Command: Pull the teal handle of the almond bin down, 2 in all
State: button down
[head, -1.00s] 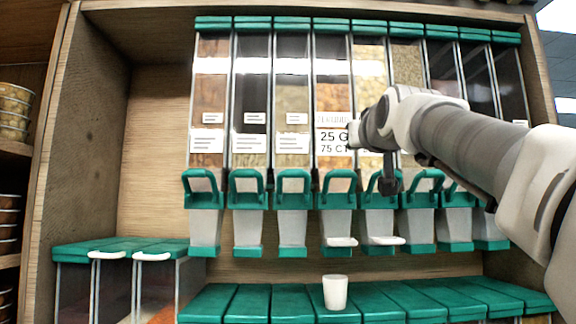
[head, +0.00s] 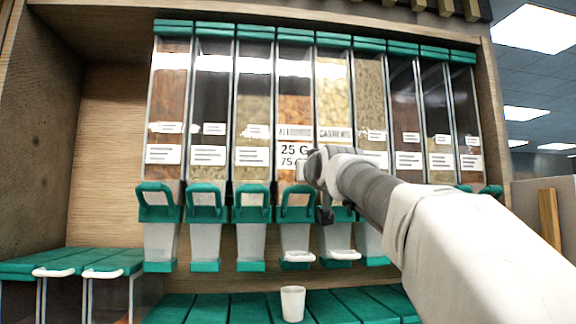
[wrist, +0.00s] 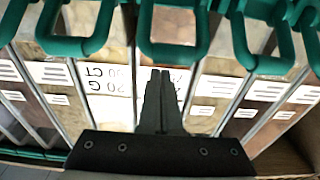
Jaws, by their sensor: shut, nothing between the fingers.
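The almond bin (head: 295,95) is a tall clear bin of brown nuts with an almonds label and a "25 G" sign. Its teal handle (head: 297,204) is a loop at the bin's base, standing up like its neighbours. In the wrist view a teal loop, likely this one, shows at the top middle (wrist: 173,54). My gripper (head: 326,218) is shut and empty. In the head view its dark fingers appear just right of the almond handle, over the cashew bin's handle.
More bins with matching teal handles stand close on both sides. A white cup (head: 292,303) stands on the teal lids (head: 235,308) below the almond chute. Lower bins with white handles (head: 53,272) are at the left. My arm hides part of the right side.

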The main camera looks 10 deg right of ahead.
jog(key=shift+s+f, duration=0.4)
jog(key=shift+f, duration=0.35)
jog(key=shift+f+b, duration=0.2)
jog(key=shift+b, duration=0.3)
jog(key=shift+s+f+b, duration=0.1)
jog(key=shift+b, duration=0.65)
